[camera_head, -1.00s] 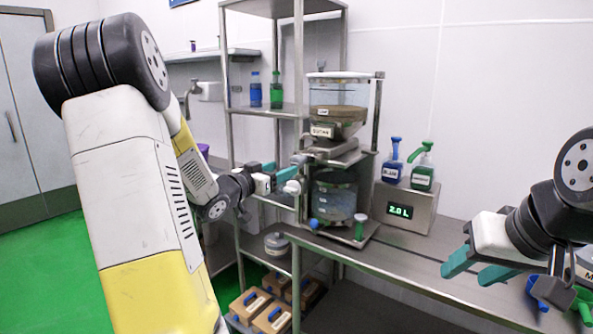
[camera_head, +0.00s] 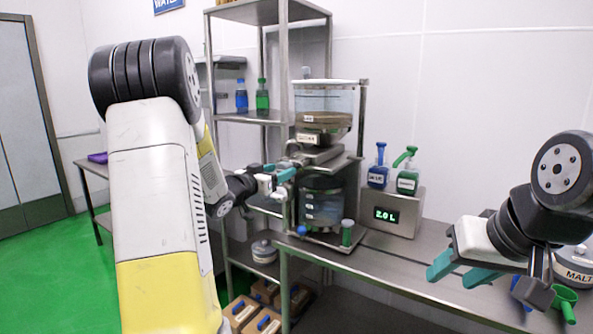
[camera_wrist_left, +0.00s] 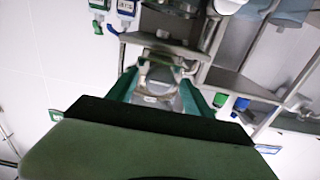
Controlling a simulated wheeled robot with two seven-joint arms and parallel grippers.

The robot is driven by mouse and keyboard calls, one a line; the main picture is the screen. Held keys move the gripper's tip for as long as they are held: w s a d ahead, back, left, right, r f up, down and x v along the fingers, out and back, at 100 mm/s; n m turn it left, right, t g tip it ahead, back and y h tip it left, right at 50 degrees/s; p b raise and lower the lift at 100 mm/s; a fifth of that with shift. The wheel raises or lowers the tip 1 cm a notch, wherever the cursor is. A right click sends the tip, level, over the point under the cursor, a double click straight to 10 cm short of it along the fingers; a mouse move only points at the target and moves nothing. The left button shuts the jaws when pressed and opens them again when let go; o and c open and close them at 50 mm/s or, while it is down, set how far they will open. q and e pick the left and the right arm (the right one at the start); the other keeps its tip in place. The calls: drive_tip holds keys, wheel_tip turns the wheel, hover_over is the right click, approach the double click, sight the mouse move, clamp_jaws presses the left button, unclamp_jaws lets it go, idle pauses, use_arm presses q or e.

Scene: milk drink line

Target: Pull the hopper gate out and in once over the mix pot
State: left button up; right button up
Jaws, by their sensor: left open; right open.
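The clear hopper (camera_head: 324,104) with brown contents hangs on a steel stand. Its metal gate (camera_head: 316,154) sits below it, with a handle at the left end. The clear mix pot (camera_head: 322,201) stands directly beneath on the lower plate. My left gripper (camera_head: 287,175) is open just left of and slightly below the gate handle. In the left wrist view the teal fingers (camera_wrist_left: 160,90) spread on either side of the metal handle (camera_wrist_left: 155,70); contact cannot be told. My right gripper (camera_head: 455,275) is open and empty above the bench at right.
A scale (camera_head: 393,215) reading 2.0 L holds a blue and a green pump bottle right of the stand. A steel shelf rack (camera_head: 252,118) stands behind. A green scoop (camera_head: 564,302) and a malt tub (camera_head: 577,268) are near my right gripper. Mid-bench is clear.

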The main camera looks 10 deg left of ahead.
use_arm(q)
drive_tip(key=shift+x, duration=1.1)
drive_tip(key=shift+c, duration=0.2)
clamp_jaws()
